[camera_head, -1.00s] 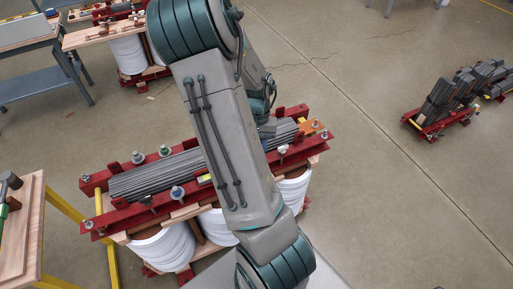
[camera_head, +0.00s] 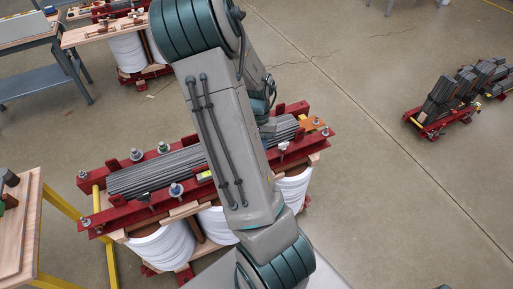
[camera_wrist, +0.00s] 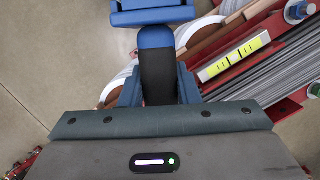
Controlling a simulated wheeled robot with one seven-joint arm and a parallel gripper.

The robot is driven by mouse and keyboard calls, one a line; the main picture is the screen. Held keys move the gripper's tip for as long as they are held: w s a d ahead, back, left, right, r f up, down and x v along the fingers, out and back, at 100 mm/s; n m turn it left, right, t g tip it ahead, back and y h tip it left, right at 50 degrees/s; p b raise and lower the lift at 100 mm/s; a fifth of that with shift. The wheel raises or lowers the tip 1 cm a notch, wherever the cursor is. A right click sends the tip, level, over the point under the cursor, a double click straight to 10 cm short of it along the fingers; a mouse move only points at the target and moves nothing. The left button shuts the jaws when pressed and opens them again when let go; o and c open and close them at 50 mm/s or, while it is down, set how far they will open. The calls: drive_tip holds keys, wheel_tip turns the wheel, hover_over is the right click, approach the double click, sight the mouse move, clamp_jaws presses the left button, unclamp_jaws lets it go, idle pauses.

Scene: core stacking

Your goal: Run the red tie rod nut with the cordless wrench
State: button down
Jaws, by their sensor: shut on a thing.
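The cordless wrench (camera_wrist: 157,62), blue with a black grip, is held in my gripper (camera_wrist: 159,92) in the wrist view. My gripper is shut on it. Its working end is not clearly visible. The red clamp frame (camera_head: 130,215) with grey laminations (camera_head: 150,178) lies below my arm in the head view. Several tie rod nuts stand on its rails, among them a green one (camera_head: 163,147) and a blue one (camera_head: 176,190). I cannot make out a red nut; my arm hides part of the frame.
A yellow-green level (camera_wrist: 234,57) lies on the frame, left of the laminations in the wrist view. White coils (camera_head: 165,248) stand under the frame. A wooden-topped bench (camera_head: 22,235) is at the left. More stacked laminations (camera_head: 442,103) sit at the right. The floor between is clear.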

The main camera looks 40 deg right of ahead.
drive_tip(key=shift+f+b, duration=1.25)
drive_tip(key=shift+b, duration=0.05)
idle(4.7)
drive_tip(key=shift+r, duration=0.1)
drive_tip(key=shift+r+p, duration=2.45)
drive_tip(key=shift+r, duration=0.65)
